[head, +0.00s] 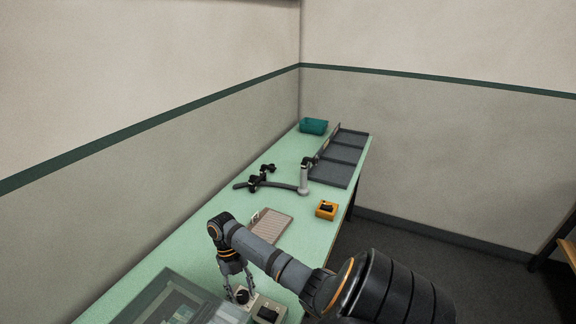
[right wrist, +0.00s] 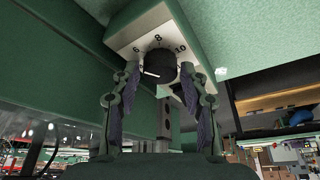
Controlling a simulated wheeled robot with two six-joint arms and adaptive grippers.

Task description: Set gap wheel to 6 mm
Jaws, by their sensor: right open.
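The gap wheel (right wrist: 160,65) is a black knob on a pale box face marked 6, 8 and 10 in the right wrist view. A short white mark shows on its lower left side; I cannot tell exactly which setting it points to. In the head view the knob (head: 242,297) sits on a pale control box (head: 272,301) at the near edge of the bench. My right gripper (head: 239,286) points down over it. Its open fingers stand on either side of the knob in the wrist view (right wrist: 160,82); contact is not clear. My left gripper is not in view.
A clear-covered case (head: 165,292) stands left of the control box. Farther along the green bench are a ribbed tray (head: 262,232), an orange box (head: 326,210), a grey stand (head: 304,180), dark trays (head: 342,153) and a teal bin (head: 313,126). A wall runs along the left side.

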